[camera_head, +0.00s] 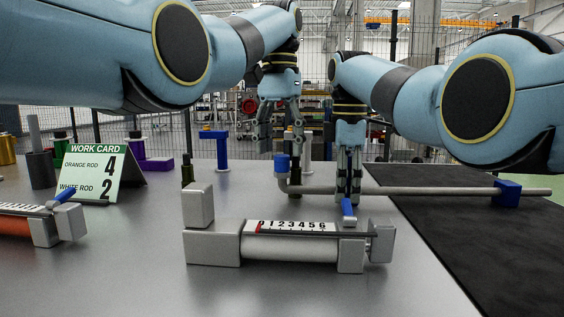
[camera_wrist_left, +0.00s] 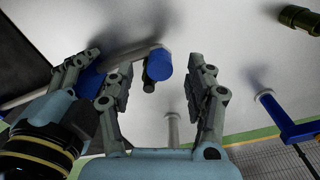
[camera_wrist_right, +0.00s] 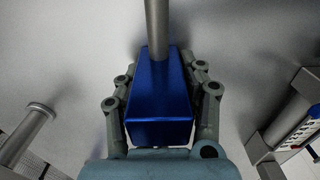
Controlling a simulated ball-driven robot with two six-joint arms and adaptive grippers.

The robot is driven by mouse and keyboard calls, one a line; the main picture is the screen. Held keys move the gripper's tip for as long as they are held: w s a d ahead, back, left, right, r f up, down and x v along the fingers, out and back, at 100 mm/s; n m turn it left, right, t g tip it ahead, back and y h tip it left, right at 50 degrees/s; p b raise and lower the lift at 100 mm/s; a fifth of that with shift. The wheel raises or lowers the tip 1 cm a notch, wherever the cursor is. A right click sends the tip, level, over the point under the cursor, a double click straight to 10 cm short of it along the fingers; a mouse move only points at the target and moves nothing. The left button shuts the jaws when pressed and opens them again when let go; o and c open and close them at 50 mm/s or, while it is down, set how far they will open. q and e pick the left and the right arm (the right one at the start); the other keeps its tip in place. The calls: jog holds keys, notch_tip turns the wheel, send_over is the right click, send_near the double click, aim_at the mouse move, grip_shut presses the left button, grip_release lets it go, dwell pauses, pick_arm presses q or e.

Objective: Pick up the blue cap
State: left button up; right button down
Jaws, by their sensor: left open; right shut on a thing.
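The blue cap (camera_head: 282,162) sits on the upturned left end of a grey pipe (camera_head: 430,190). My left gripper (camera_head: 281,148) is open just above the cap. In the left wrist view the cap (camera_wrist_left: 159,64) shows between the two open fingers (camera_wrist_left: 165,75), with no clear contact. My right gripper (camera_head: 348,192) is shut at the pipe, to the right of the cap. In the right wrist view its fingers (camera_wrist_right: 155,95) close on a blue block (camera_wrist_right: 160,95), from which the pipe runs on. In the head view the fingers largely hide this block.
A grey gauge fixture (camera_head: 212,248) with a number scale stands in front of the pipe. Another blue block (camera_head: 507,193) is at the pipe's right end over a dark mat (camera_head: 470,250). A blue-topped post (camera_head: 221,150) and a work card (camera_head: 90,172) stand left.

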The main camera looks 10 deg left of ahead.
aim_at(281, 156)
pick_arm(q)
jog(key=shift+f, duration=1.6)
jog(key=c, duration=0.9)
notch_tip(281, 156, up, 10)
jog(key=shift+r, duration=0.1)
grip_shut()
pick_arm(e)
jog(key=c, duration=0.7)
grip_release()
